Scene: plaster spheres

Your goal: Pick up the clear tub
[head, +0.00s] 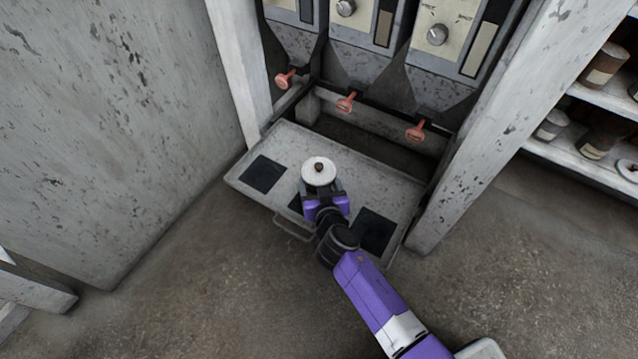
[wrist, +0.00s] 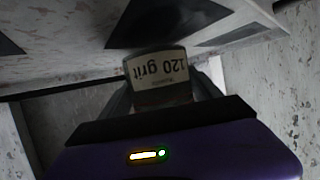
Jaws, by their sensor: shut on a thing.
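The clear tub (head: 318,172) shows from above in the head view as a round white top with a small brown centre. It is over the middle of a grey metal shelf. In the wrist view the tub (wrist: 160,68) carries a pale label reading "120 grit", upside down, with a dark brownish band beside it. My gripper (head: 323,190) reaches it from the front, and its fingers (wrist: 163,92) are shut on the tub's sides. The tub's lower part is hidden in the head view. I cannot tell whether it touches the shelf.
The grey shelf (head: 240,178) has dark square pads (head: 262,174) and a front handle (head: 290,226). Red levers (head: 346,102) hang from hoppers behind. Pale posts (head: 238,60) flank both sides. A rack with brown jars (head: 603,65) stands right. The floor in front is clear.

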